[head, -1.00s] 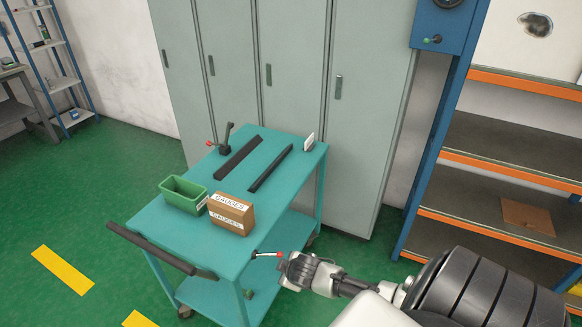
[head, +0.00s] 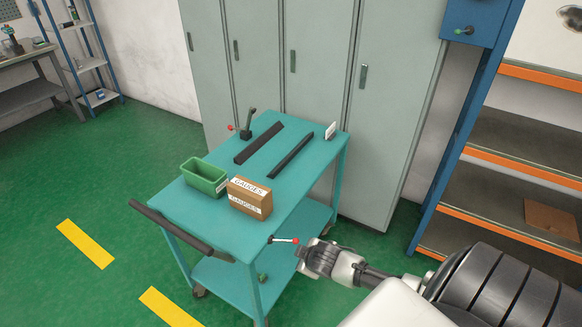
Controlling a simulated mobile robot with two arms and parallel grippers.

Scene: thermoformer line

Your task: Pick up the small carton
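The small carton (head: 249,198) is a brown box with white labels reading GAUGES. It stands on the front part of the teal cart's top (head: 225,225), right beside a green bin. My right gripper (head: 303,252) comes in from the right, off the cart's right front edge, apart from the carton and to its lower right. Its fingers are small and partly hidden, so I cannot tell whether they are open. My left gripper is not in view.
The green bin (head: 204,176) touches or nearly touches the carton's left side. Two dark bars (head: 290,156) lie farther back. Lockers (head: 385,110) stand behind; an orange-edged shelf (head: 520,160) stands right.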

